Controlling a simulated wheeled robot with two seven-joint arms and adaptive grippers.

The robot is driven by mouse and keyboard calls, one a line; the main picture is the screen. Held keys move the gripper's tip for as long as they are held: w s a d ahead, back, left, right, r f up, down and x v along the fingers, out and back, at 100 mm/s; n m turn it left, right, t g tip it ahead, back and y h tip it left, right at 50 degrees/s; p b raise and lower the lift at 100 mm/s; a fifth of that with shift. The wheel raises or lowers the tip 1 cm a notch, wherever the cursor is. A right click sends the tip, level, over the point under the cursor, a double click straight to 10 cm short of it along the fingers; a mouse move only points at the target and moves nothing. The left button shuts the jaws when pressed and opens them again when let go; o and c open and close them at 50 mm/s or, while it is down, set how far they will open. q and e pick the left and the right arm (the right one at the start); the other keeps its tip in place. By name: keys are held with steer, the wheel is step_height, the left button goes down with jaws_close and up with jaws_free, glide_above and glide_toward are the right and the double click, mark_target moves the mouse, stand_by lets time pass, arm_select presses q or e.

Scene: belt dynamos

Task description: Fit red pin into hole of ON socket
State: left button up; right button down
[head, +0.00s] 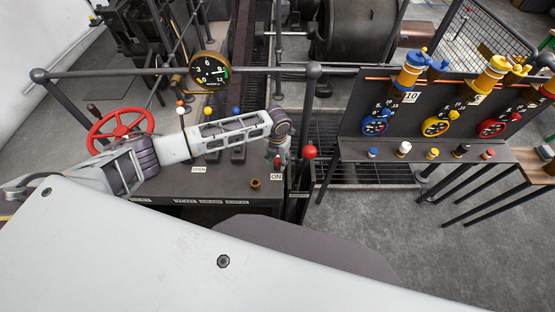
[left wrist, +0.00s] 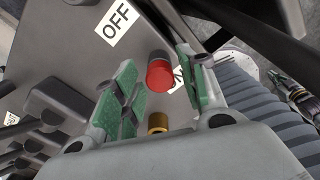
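The red pin (head: 277,162) shows just below my left gripper (head: 279,150), at the right end of the dark panel, above the ON label (head: 277,177). In the left wrist view the red pin (left wrist: 160,75) lies between the two green-padded fingers, with gaps beside it, so the gripper looks open around it. Its lower end is hidden. A brass socket (head: 255,183) sits left of the ON label, empty as far as I can see; it also shows in the left wrist view (left wrist: 157,123). The OFF label (left wrist: 117,21) is further off.
A red ball-topped lever (head: 309,151) stands close to the right of my left gripper. A red handwheel (head: 120,129) and a gauge (head: 210,70) are to the left. A shelf (head: 350,151) with several coloured plugs stands to the right.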

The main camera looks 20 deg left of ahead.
mark_target(277, 161)
stand_by(0.4)
arm_select(q)
step_height(277, 161, up, 12)
stand_by(0.7)
steer(key=shift+f, duration=0.1)
stand_by(1.2)
